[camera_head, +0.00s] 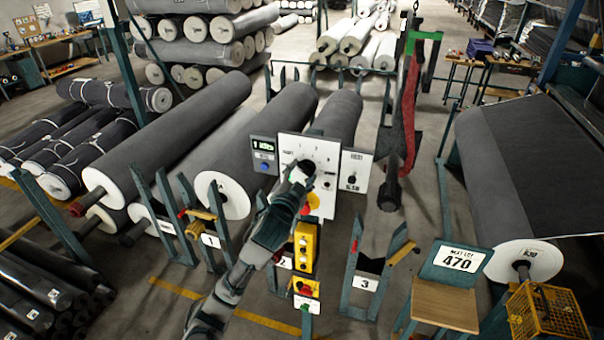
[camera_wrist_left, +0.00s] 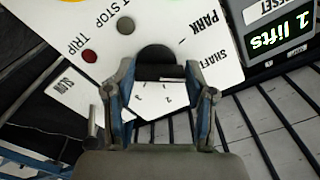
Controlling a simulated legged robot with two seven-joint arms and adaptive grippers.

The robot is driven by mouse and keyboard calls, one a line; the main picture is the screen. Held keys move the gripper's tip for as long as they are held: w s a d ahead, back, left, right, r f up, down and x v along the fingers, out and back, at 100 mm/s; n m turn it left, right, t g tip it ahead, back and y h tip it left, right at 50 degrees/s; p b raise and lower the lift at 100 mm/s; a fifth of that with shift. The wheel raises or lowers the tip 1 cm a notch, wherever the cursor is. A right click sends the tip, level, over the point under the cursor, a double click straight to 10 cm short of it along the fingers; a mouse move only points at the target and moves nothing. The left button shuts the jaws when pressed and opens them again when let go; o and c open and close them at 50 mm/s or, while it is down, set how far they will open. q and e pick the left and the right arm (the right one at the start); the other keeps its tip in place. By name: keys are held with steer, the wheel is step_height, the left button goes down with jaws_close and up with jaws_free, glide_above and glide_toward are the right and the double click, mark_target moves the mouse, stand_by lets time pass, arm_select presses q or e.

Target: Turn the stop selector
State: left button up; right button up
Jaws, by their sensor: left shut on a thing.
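A white control panel (camera_head: 322,150) stands in front of the grey rolls. In the left wrist view the panel (camera_wrist_left: 70,20) carries the words STOP, TRIP, PARK, SHAFT and SLOW, and the numbers 1, 2 and 3. My left gripper (camera_head: 303,172) reaches up to the panel face from below. In the left wrist view its fingers (camera_wrist_left: 158,70) are shut on the stop selector (camera_wrist_left: 157,56), a dark round knob. The fingers and a pale bar hide its lower part, so I cannot tell where it points. My right gripper is not in view.
A grey counter box (camera_head: 263,152) is left of the panel; its display reads "1 lifts" in the wrist view (camera_wrist_left: 280,38). A yellow button box (camera_head: 305,245) sits below. A red strap (camera_head: 408,105) hangs to the right.

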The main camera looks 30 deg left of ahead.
arm_select(q)
steer(key=shift+d+f+n, duration=0.1)
steer(key=shift+f+n, duration=0.35)
steer(key=shift+n, duration=0.15)
steer(key=o, duration=1.2)
steer(key=shift+c, duration=0.2)
steer(key=shift+w+r, duration=0.1)
steer(key=shift+r, duration=0.05)
steer(key=v, duration=0.7)
